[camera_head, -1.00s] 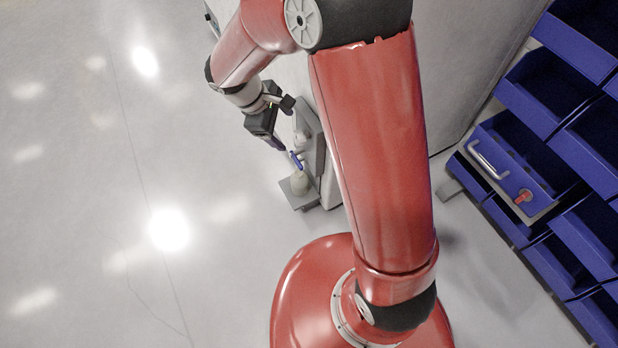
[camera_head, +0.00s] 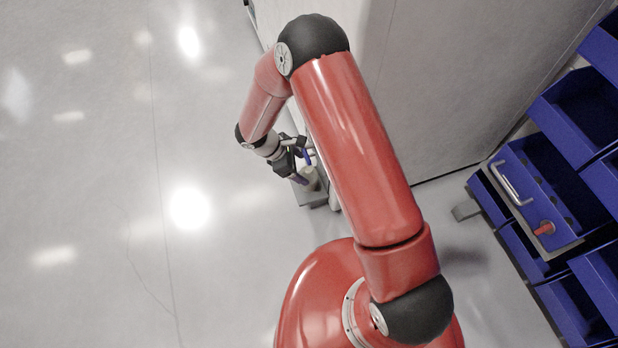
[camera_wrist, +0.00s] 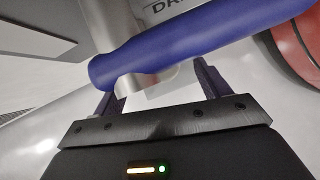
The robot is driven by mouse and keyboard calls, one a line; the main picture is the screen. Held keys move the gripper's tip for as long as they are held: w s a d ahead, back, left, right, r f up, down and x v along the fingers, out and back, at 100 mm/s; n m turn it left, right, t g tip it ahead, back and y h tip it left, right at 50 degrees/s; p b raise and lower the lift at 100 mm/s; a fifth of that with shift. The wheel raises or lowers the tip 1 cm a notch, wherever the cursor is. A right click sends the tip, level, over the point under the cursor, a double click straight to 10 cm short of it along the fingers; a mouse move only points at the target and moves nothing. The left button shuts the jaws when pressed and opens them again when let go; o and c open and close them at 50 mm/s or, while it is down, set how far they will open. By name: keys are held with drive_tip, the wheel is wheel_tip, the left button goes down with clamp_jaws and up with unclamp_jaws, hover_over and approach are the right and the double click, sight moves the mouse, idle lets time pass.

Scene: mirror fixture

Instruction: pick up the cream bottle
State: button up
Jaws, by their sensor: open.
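The cream bottle (camera_head: 310,179) shows as a small pale shape on a grey stand (camera_head: 313,199) at the foot of the wall, partly hidden by my gripper (camera_head: 301,170). My gripper is right beside it at the upper left, too small there to tell touching from apart. In the wrist view my gripper (camera_wrist: 157,88) is open, its two dark blue fingers spread. A blue bar (camera_wrist: 190,40) crosses in front of the fingers. A pale beige cylinder (camera_wrist: 112,25) stands behind the bar; I cannot tell whether it is the bottle.
A pale grey wall (camera_head: 430,90) rises behind my arm. The glossy floor (camera_head: 90,200) at left is clear.

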drive_tip(key=x, duration=0.2)
drive_tip(key=shift+d+f, duration=0.15)
drive_tip(key=shift+f, duration=0.1)
drive_tip(key=shift+c, duration=0.3)
drive_tip(key=shift+r, duration=0.15)
drive_tip(key=c, duration=1.5)
